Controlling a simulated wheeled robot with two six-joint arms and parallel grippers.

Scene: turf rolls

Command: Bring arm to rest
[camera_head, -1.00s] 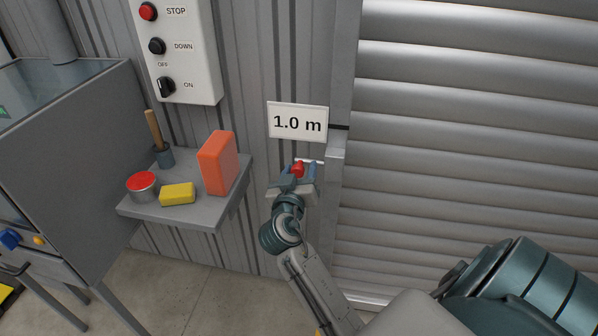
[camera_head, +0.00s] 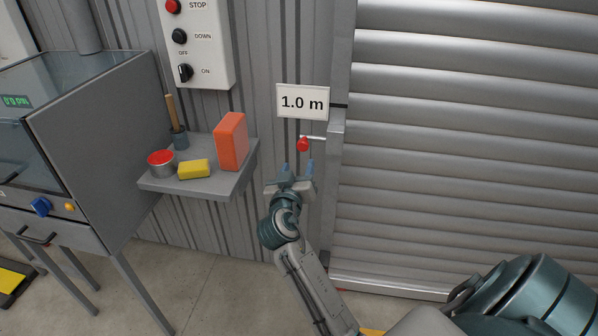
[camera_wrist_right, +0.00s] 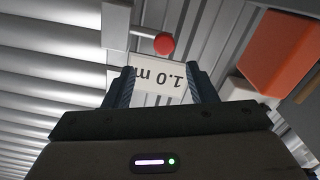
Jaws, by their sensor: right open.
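My right gripper (camera_head: 297,169) is open and empty in the head view, in front of the ribbed wall. Its two blue-grey fingers point up and away, just below a red knob (camera_head: 303,144). The knob is on a thin pale rod that reaches right to the door frame, and the fingers are apart from it. In the right wrist view the open fingers (camera_wrist_right: 162,88) have nothing between them but the view of a sign, with the red knob (camera_wrist_right: 164,44) beyond the tips. My left gripper is not in view.
A "1.0 m" sign (camera_head: 302,102) hangs above the knob, left of the roller shutter (camera_head: 450,140). A shelf (camera_head: 200,186) left of the gripper holds an orange block (camera_head: 231,141), a yellow sponge (camera_head: 194,169), a red-topped tin (camera_head: 161,163) and a brush pot. A button box (camera_head: 198,45) is above.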

